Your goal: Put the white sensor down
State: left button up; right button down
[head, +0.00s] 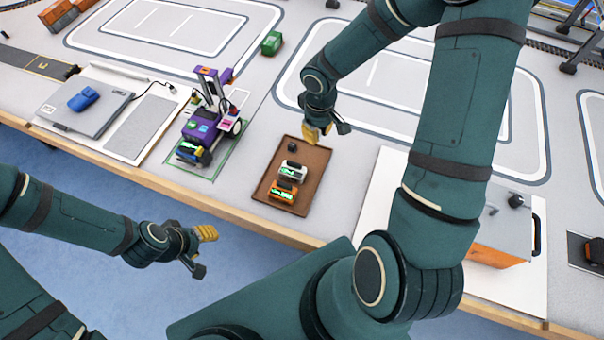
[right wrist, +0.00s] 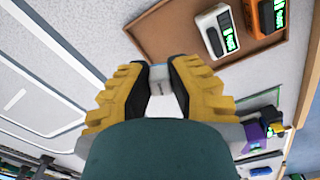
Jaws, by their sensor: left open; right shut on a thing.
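My right gripper (head: 326,130) is above the grey table, just beyond the back right corner of the brown tray (head: 262,186). In the right wrist view its yellow fingers (right wrist: 159,72) are shut on a small white thing with a bluish tip (right wrist: 160,90), apparently the white sensor. Most of it is hidden between the fingers, and the head view does not show it. A white device with a green display (head: 293,170) lies in the tray; it also shows in the right wrist view (right wrist: 217,30). My left gripper (head: 202,250) is open and empty over the blue floor.
An orange device (head: 284,192) and a small black piece (head: 292,146) are also in the tray. A purple wheeled robot (head: 203,125) stands to its left. A laptop-like grey case (head: 85,106) lies further left. An orange-and-grey box (head: 500,240) stands right.

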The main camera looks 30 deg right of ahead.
aim_at(315, 158)
notch_tip(315, 158, down, 10)
jog(key=b, duration=0.2)
jog(key=shift+b, duration=0.3)
jog(key=shift+r, duration=0.1)
jog(key=shift+f, duration=0.2)
jog(key=c, duration=1)
grip_release()
jog(key=shift+r, duration=0.1)
